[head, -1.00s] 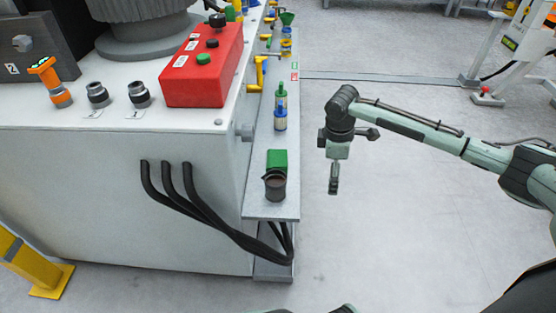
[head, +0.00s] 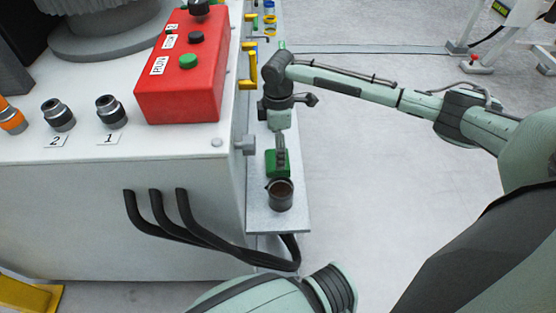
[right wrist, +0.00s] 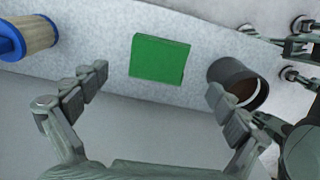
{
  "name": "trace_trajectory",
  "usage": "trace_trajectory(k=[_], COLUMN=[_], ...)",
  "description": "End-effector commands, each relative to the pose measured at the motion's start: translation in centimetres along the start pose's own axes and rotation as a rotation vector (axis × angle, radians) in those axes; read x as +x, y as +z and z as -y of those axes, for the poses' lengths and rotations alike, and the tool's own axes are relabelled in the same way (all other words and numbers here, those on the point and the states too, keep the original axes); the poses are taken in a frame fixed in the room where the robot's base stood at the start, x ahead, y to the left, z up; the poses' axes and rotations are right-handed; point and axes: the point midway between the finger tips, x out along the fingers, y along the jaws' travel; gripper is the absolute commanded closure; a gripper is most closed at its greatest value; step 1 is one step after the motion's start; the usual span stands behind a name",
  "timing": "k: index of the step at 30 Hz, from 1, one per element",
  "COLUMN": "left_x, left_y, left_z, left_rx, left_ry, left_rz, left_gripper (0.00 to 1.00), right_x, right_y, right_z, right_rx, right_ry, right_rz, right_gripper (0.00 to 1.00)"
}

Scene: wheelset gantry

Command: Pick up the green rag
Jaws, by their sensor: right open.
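The green rag (head: 272,164) is a flat green square on the narrow grey side shelf (head: 262,221) of the machine. In the right wrist view the rag (right wrist: 159,59) lies just beyond the space between my fingertips. My right gripper (head: 281,148) is over the rag in the head view and partly hides it. In the right wrist view the right gripper (right wrist: 158,90) has its fingers spread wide with nothing between them. The left gripper is not in view.
A dark cup (head: 280,195) stands right beside the rag and close to one finger, also in the right wrist view (right wrist: 238,82). A blue-capped bottle (right wrist: 28,37) lies on the other side. Black cables (head: 200,232) run below the shelf.

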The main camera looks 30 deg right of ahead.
Motion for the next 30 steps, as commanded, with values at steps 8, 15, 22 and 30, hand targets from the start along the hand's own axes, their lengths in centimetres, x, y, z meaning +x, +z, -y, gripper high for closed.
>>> trace_trajectory(k=[8, 15, 22, 30], left_x=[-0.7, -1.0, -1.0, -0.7], left_y=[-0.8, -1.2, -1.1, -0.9], left_z=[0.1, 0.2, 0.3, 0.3], left_rx=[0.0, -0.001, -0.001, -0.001], left_ry=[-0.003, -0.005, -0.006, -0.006], left_rz=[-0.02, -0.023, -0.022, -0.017], left_gripper=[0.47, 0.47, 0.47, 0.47], right_x=[4.0, 4.6, 4.6, 4.6], right_y=[-0.2, -0.1, -0.1, -0.1], right_z=[0.0, 0.0, 0.0, 0.0], right_rx=[0.001, 0.0, 0.0, 0.0], right_ry=[0.0, 0.001, 0.0, 0.0], right_rz=[0.001, 0.001, 0.001, 0.0], right_gripper=[0.02, 0.02, 0.22, 0.51])
